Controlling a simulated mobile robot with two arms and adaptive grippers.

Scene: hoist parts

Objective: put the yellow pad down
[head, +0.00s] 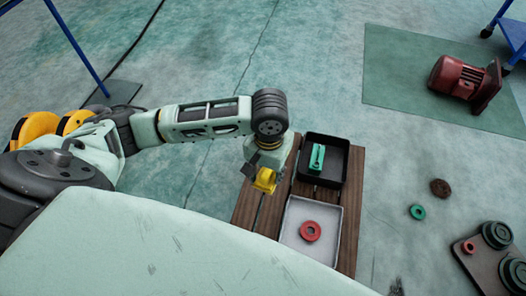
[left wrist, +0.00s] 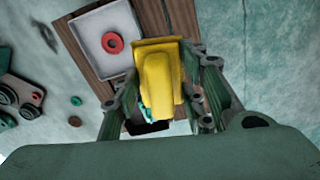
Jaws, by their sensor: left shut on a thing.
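My left gripper (head: 262,173) is shut on the yellow pad (head: 266,182) and holds it over the left part of the slatted wooden stand (head: 247,211). In the left wrist view the yellow pad (left wrist: 160,75) sits between the two fingers of the left gripper (left wrist: 165,92), and wood shows behind it. How far the pad is above the wood is hard to tell. My right gripper is not in view.
On the stand, a black tray (head: 346,170) holds a green part (head: 317,157). A pale grey tray (head: 293,222) holds a red ring (head: 310,231). A red motor (head: 463,79) lies on a green mat (head: 395,75). Bare wood shows left of the trays.

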